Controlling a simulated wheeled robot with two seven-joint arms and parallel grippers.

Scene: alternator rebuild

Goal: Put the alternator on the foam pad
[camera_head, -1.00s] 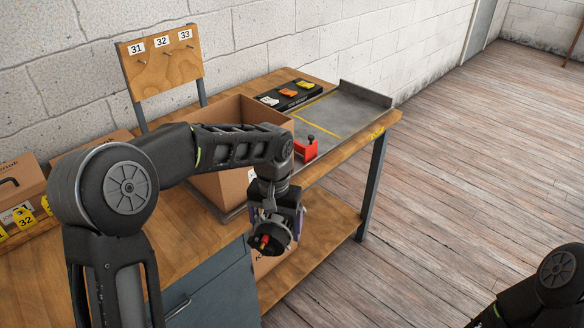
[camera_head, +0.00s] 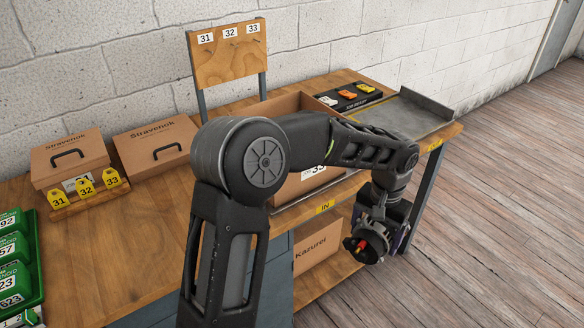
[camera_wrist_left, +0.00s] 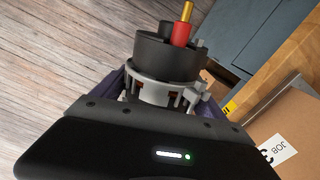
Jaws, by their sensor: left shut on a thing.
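My left gripper (camera_head: 384,226) is shut on the alternator (camera_head: 366,243), a dark and silvery round part with a red terminal. It holds the alternator in the air in front of the bench's front edge, right of the open box. In the left wrist view the alternator (camera_wrist_left: 168,62) sits between the purple-sided fingers (camera_wrist_left: 165,98), with its black end cap, red post and brass stud pointing away from the wrist. I cannot make out a foam pad in either view. My right gripper is not in view.
An open cardboard box (camera_head: 300,186) stands on the wooden bench (camera_head: 140,222), partly behind my left arm. A grey metal tray (camera_head: 412,112) and a black tag tray (camera_head: 350,97) lie at the right end. Closed boxes (camera_head: 158,148) and green bins (camera_head: 18,262) are left. Floor is clear at right.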

